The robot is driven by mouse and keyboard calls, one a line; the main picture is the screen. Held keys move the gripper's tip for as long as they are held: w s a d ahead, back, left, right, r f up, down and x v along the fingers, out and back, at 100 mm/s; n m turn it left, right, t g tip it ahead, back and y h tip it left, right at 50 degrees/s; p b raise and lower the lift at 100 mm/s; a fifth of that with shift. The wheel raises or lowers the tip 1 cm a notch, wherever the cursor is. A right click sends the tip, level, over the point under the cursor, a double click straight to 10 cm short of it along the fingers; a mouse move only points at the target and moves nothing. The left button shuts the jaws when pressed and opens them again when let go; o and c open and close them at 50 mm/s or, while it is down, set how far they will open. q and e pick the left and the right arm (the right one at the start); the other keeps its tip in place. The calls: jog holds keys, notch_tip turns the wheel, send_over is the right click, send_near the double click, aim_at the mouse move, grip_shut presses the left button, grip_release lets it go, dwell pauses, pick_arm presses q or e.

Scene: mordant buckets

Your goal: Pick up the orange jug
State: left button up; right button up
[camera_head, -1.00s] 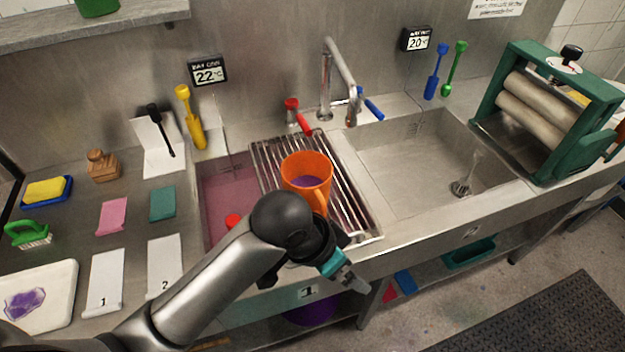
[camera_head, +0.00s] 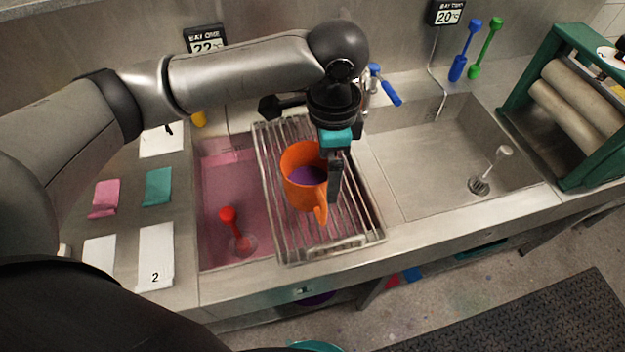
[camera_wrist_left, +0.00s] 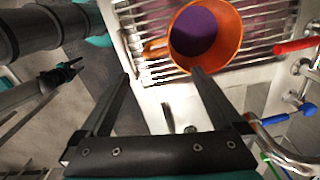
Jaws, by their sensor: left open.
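The orange jug (camera_head: 299,163) stands upright on the wire rack (camera_head: 276,225) over the left basin, with purple liquid inside. Its handle (camera_head: 321,203) points toward the front of the counter. My left gripper (camera_head: 335,186) hangs just right of the jug, fingers down. In the left wrist view my left gripper (camera_wrist_left: 161,76) is open and empty. The jug (camera_wrist_left: 232,28) lies beyond the fingertips, its handle (camera_wrist_left: 155,48) ahead of the gap between them. I cannot tell whether a finger touches the jug. A small forked part at the left looks like my right gripper (camera_wrist_left: 65,73).
The left basin (camera_head: 215,180) holds pink liquid and a red-knobbed plunger (camera_head: 229,216). The right basin (camera_head: 430,160) is mostly clear, with a drain plug (camera_head: 480,186). The faucet's blue handle (camera_head: 388,92) is behind my gripper. A green roller press (camera_head: 575,105) stands at right.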

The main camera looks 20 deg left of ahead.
aim_at(322, 210)
pick_arm(q)
jog(key=shift+s+a+f+b, duration=0.15)
jog(key=shift+f+b, duration=0.2)
jog(key=shift+f, duration=3.15)
jog(key=shift+s+a+f+b, duration=0.1)
jog(key=shift+f+b, duration=0.25)
jog(key=shift+f, duration=3.15)
jog(key=shift+c, duration=0.2)
